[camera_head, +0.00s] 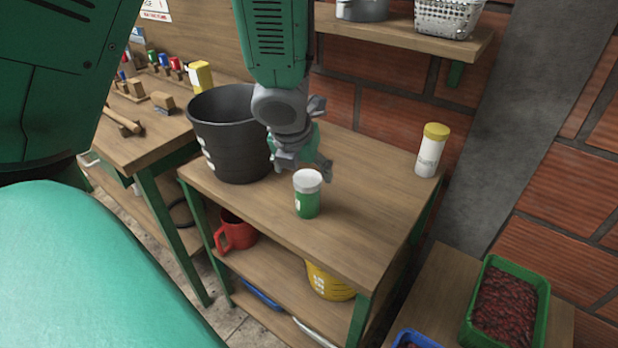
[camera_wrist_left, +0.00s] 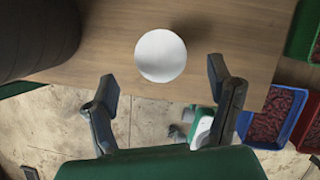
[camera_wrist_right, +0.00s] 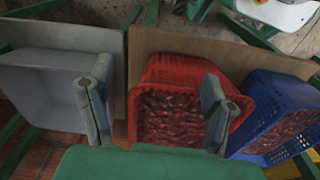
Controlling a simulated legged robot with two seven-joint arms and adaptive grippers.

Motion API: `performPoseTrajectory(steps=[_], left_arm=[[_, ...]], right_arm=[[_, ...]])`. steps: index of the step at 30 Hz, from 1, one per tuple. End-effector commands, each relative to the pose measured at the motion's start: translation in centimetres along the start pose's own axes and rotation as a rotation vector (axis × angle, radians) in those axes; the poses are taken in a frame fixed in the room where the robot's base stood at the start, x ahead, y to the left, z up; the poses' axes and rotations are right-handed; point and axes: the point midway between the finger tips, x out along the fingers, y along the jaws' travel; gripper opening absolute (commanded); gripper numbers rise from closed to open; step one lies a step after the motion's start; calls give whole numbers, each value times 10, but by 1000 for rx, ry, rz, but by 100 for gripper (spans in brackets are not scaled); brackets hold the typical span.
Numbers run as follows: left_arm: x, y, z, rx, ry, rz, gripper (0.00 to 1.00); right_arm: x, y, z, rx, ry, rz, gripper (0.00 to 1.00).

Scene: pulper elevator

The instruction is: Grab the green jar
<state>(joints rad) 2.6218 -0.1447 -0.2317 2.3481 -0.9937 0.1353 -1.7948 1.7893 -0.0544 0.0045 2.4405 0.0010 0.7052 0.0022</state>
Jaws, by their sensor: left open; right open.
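The green jar (camera_head: 307,194) with a white lid stands upright on the wooden table top in the head view. In the left wrist view its round white lid (camera_wrist_left: 160,55) shows from above, just beyond the fingertips and roughly centred between them. My left gripper (camera_head: 303,166) is open and empty, just behind and above the jar in the head view; its fingers also show in the left wrist view (camera_wrist_left: 162,82). I cannot tell whether a finger touches the jar. My right gripper (camera_wrist_right: 155,88) is open and empty above a red crate (camera_wrist_right: 152,118) of red berries; it is outside the head view.
A black bucket (camera_head: 229,140) stands left of the jar, close to my left gripper. A white bottle with a yellow cap (camera_head: 431,150) stands at the table's right back. A shelf (camera_head: 400,38) is above. A blue crate (camera_wrist_right: 275,100) and a grey tub (camera_wrist_right: 45,90) flank the red crate.

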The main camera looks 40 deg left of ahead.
Motion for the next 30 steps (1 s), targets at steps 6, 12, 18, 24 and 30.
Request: performPoseTrajectory(steps=[6, 12, 18, 24, 30], left_arm=[[36, -2, 0, 1, 2, 3, 75], [46, -3, 1, 1, -1, 2, 75], [46, -2, 1, 0, -1, 1, 68], [47, -1, 2, 0, 0, 1, 6], [47, -2, 1, 0, 1, 3, 0]], right_arm=[[15, 0, 1, 0, 0, 0, 73], [18, 0, 1, 0, 0, 0, 73], [18, 0, 1, 0, 0, 0, 73], [18, 0, 1, 0, 0, 0, 73], [18, 0, 1, 0, 0, 0, 73]])
